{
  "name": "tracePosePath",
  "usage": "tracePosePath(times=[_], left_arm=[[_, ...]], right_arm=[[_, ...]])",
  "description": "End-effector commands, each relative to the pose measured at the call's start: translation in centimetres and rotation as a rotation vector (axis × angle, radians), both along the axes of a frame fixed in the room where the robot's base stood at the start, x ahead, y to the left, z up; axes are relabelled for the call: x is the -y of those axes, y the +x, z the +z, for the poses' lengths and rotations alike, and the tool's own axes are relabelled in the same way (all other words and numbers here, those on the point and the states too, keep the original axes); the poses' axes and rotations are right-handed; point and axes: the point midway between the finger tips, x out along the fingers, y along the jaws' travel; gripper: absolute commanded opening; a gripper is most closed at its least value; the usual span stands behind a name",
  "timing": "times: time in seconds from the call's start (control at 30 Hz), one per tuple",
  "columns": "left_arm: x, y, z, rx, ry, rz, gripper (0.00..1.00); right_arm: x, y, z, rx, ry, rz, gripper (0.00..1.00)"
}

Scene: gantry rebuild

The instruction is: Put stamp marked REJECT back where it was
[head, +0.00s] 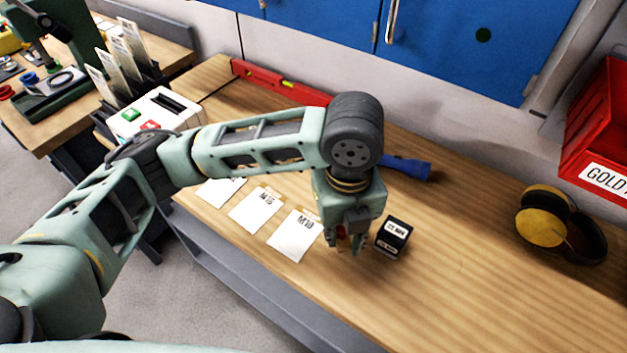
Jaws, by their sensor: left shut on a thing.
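My left gripper (348,246) points down over the wooden bench, just right of the M10 card. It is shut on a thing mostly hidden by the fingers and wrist. A small red patch shows there, and no marking can be read on it. A black block-shaped stamp (393,237) with white labels stands upright on the bench, close to the right of the gripper. Its lettering is too small to read surely. My right gripper is not in view.
White cards, including M16 (256,210) and M10 (294,236), lie along the front edge of the bench (470,290). Behind are a red level (283,84) and a blue torch (407,168). Yellow earmuffs (545,222) and a red bin (597,140) are right. The bench's middle right is clear.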

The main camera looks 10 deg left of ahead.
Motion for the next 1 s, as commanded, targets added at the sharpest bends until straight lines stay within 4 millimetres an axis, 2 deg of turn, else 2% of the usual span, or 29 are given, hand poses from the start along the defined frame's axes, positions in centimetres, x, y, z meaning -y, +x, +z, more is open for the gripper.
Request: tracePosePath(times=[0.17,0.6,0.7,0.83,1.0], left_arm=[[-0.9,1.9,0.2,0.000,0.001,-0.031,0.03],[-6.7,12.1,0.4,-0.001,0.001,-0.028,0.03],[-7.8,13.9,0.3,-0.001,0.001,-0.030,0.03],[-8.5,15.3,0.1,-0.001,-0.001,-0.032,0.03],[-8.7,15.6,-0.9,-0.004,0.001,-0.034,0.03]], right_arm=[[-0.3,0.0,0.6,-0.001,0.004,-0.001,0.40],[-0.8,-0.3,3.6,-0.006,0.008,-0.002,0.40],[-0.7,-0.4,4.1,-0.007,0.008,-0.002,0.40],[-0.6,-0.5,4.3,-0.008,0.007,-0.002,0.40],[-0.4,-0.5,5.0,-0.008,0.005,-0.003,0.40]])
